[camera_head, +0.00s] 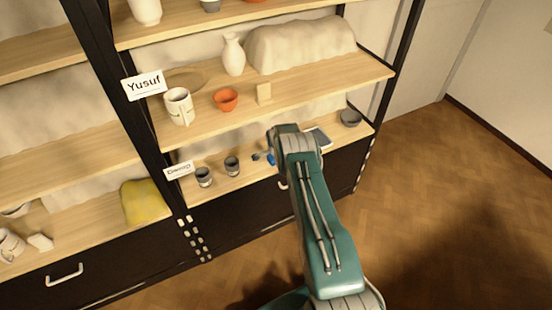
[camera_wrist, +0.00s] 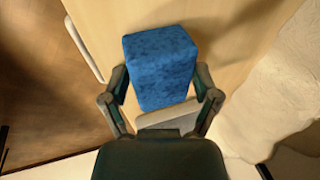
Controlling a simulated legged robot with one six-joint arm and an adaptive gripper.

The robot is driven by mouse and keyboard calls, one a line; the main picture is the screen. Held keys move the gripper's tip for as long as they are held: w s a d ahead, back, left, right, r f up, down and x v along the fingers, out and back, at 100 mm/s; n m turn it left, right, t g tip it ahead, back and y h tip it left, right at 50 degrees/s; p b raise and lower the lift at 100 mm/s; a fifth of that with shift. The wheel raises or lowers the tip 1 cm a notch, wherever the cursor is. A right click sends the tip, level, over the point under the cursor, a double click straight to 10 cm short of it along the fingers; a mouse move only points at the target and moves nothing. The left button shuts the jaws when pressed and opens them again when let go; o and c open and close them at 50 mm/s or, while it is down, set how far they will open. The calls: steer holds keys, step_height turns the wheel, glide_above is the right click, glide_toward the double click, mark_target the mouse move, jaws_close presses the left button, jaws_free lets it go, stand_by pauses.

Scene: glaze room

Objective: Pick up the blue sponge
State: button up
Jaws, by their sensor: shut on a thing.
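The blue sponge (camera_wrist: 160,65) is a speckled block in the wrist view. My gripper (camera_wrist: 162,84) is shut on it, with one finger against each side. In the head view only a small blue piece of the sponge (camera_head: 271,158) shows beside my gripper (camera_head: 264,156), at the lower shelf board. My wrist hides the rest. I cannot tell whether the sponge touches the board.
Two dark cups (camera_head: 204,177) (camera_head: 232,165) stand left of my gripper on the lower board. A grey-topped flat thing (camera_head: 319,137) and a grey bowl (camera_head: 350,118) are to the right. An orange bowl (camera_head: 226,99) and white mug (camera_head: 179,107) stand on the board above.

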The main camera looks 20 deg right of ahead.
steer(key=shift+r, duration=0.6)
steer(key=s+a+r, duration=0.2)
steer(key=s+r, duration=0.9)
steer(key=s, duration=0.2)
steer(key=shift+s+a+r, duration=0.2)
steer(key=shift+s+r, duration=0.15)
steer(key=shift+s, duration=0.05)
steer(key=shift+o, duration=1.4)
steer(key=c, duration=0.4)
